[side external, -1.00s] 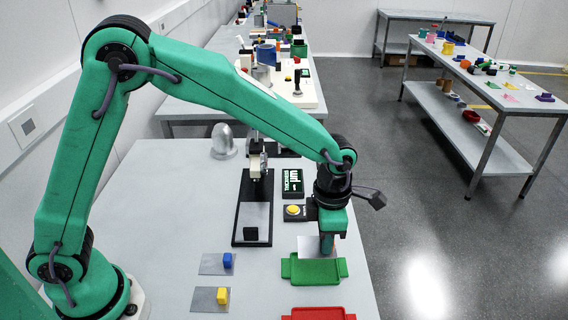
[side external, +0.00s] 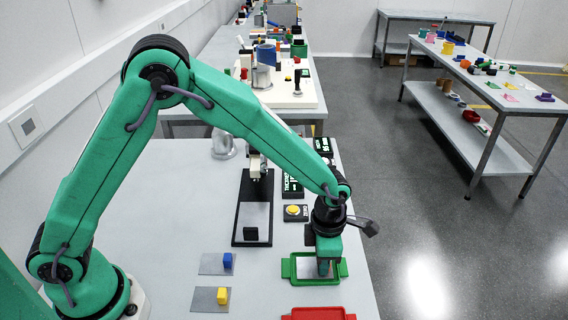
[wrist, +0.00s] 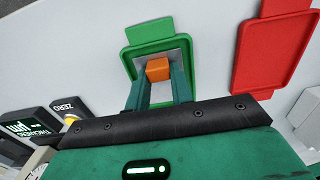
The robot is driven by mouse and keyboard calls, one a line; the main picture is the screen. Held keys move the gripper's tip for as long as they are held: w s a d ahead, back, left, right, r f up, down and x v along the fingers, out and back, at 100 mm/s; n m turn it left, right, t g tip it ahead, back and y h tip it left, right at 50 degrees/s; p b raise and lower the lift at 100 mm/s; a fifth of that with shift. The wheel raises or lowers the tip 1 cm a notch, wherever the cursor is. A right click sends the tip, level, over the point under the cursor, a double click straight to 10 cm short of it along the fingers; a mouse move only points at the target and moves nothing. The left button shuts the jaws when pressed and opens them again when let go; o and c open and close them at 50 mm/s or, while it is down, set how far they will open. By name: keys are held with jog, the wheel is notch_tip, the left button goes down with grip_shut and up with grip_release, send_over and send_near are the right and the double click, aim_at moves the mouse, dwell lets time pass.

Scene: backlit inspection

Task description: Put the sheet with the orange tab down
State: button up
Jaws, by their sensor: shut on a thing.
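The metal sheet (side external: 306,268) shows as a pale square within the rim of the green tray (side external: 287,271). Its orange tab (wrist: 158,69) is between my fingers in the wrist view; the tab is hidden in the side view. My gripper (side external: 323,270) points down over the tray and is shut on the tab. In the wrist view the sheet (wrist: 178,50) lies inside the outline of the green tray (wrist: 150,32). I cannot tell whether the sheet touches the tray floor.
A red tray (wrist: 270,50) is beside the green one. Sheets with a blue tab (side external: 228,260) and a yellow tab (side external: 222,296) lie to the left. A black gauge stand (side external: 238,232) and a yellow button box (side external: 295,211) are farther back.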

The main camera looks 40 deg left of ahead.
jog(key=shift+f, duration=0.1)
jog(key=o, duration=0.9)
jog(key=shift+o, duration=0.2)
notch_tip(320, 180, up, 12)
dwell(0.4)
dwell(0.5)
